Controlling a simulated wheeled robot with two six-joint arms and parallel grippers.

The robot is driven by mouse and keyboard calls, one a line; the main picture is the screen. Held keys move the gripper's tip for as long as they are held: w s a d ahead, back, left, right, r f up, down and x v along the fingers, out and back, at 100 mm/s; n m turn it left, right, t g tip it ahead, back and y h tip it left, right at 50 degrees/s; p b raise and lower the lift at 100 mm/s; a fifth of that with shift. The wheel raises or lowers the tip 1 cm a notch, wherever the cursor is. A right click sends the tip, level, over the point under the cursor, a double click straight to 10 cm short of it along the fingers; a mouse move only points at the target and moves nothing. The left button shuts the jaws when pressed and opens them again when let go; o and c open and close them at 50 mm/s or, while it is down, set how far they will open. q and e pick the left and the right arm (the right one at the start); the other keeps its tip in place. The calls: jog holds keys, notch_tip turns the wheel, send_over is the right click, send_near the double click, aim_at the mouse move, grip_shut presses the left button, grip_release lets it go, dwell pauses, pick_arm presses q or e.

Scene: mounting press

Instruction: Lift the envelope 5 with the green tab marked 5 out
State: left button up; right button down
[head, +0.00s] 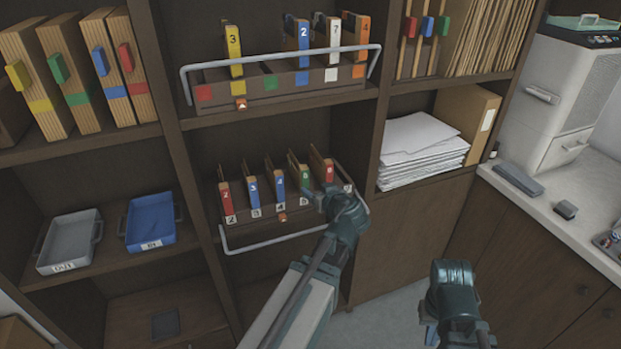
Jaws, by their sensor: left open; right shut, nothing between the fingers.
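The envelope with the green tab (304,178) stands in the lower rack (240,232), between a blue-tabbed envelope (279,181) and a red-tabbed envelope (329,170). The number on the green tab is too small to read surely. My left gripper (322,200) is open at the right part of this rack, just right of the green tab and in front of the red-tabbed envelope's lower part. I cannot tell whether it touches anything; its fingers are partly hidden. My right gripper (431,322) is shut and empty, low at the right, away from the shelves.
An upper rack (300,88) holds several tabbed envelopes behind a metal rail. Blue (152,220) and grey (67,241) trays stand at left, a paper stack (420,145) at right. A metal rail (275,240) runs along the lower rack's front. A counter (560,215) is at far right.

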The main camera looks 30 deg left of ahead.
aim_at(307, 183)
pick_arm(q)
jog(key=b+x, duration=0.3)
jog(key=x, duration=0.5)
jog(key=shift+f, duration=0.1)
jog(key=shift+a, duration=0.2)
jog(key=shift+w+a, duration=0.1)
jog(key=b+x, duration=0.1)
jog(key=x, duration=0.4)
jog(key=shift+a+b, duration=0.2)
jog(key=shift+b, duration=0.2)
jog(key=shift+c, duration=0.4)
grip_shut()
